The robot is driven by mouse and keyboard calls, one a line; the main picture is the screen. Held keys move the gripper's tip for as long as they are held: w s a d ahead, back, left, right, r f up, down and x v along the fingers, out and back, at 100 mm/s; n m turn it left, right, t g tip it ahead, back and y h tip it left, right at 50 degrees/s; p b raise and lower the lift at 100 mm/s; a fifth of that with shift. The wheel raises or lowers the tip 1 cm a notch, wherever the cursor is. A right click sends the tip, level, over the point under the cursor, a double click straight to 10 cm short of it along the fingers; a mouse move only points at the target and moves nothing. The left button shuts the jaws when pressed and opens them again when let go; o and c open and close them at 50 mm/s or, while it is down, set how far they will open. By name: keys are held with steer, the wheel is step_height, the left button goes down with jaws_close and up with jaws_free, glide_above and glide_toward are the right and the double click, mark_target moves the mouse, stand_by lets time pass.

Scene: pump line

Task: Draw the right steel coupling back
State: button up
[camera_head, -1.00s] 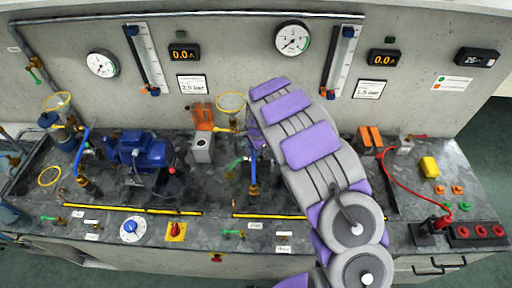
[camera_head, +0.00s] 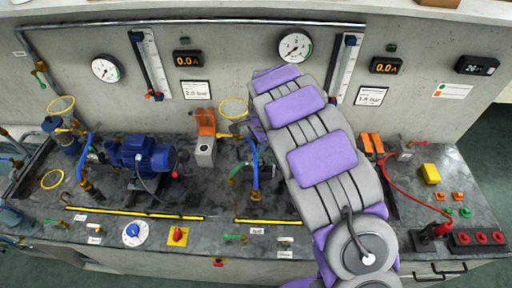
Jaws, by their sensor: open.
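My arm rises from the bottom right and covers much of the right half of the bench. My gripper (camera_head: 247,130) shows only in part at the arm's left edge, beside the yellow ring handle; it is open, and its fingertips are hard to make out. I see nothing held in it. The right steel coupling cannot be made out; the area behind my arm is hidden. A blue hose (camera_head: 253,155) with a brass end fitting (camera_head: 254,194) stands upright just below my gripper.
A blue pump (camera_head: 145,155) stands on the left of the bench. The back wall carries gauges (camera_head: 295,46).

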step_height(320, 180, up, 8)
steer(key=s, duration=0.1)
steer(key=shift+d+p, duration=0.35)
steer(key=shift+s, duration=0.1)
